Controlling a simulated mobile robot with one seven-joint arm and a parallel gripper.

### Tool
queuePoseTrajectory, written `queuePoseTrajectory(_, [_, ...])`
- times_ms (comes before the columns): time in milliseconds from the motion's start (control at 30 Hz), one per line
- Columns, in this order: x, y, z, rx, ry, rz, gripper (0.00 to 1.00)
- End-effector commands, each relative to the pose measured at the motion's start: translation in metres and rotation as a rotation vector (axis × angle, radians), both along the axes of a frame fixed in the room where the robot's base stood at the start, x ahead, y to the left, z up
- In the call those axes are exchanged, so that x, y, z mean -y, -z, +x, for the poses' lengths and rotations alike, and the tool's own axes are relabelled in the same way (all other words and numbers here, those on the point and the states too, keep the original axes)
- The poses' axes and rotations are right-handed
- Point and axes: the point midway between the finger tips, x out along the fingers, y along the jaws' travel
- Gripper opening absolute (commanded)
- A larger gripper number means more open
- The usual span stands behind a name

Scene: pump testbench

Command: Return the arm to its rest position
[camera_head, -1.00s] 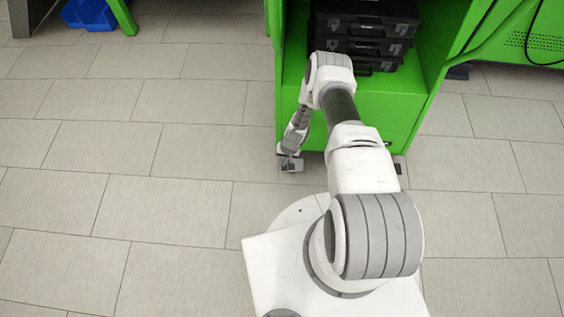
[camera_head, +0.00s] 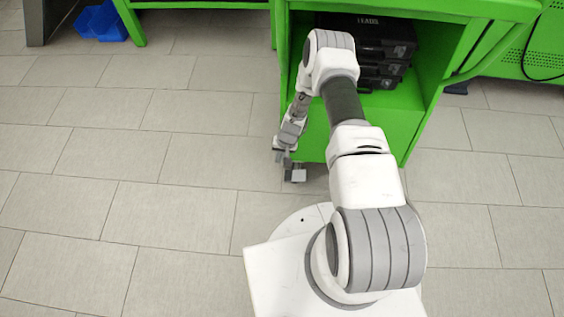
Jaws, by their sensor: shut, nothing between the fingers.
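My arm reaches from my white base up the picture in the head view. It bends at the elbow, and the forearm hangs down on the left side of the green cabinet (camera_head: 340,137). My gripper (camera_head: 293,175) is at the lower end of the forearm, in front of the cabinet's lower left edge and above the floor. It is small in the picture. It is shut and holds nothing that I can see.
Black cases (camera_head: 375,42) are stacked inside the green cabinet, partly hidden by my arm. Blue bins (camera_head: 101,22) stand at the upper left near a green table leg (camera_head: 128,20). The tiled floor (camera_head: 120,170) on the left is clear.

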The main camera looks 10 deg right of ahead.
Motion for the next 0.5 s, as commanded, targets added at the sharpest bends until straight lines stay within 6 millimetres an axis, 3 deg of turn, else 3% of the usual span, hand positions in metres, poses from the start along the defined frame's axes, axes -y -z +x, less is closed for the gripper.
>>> queuePoseTrajectory(133, [-0.0028, -0.0139, 0.0006, -0.001, -0.002, 0.000, 0.00])
queuePoseTrajectory(500, [-0.0033, -0.0155, 0.0008, 0.000, -0.001, 0.000, 0.00])
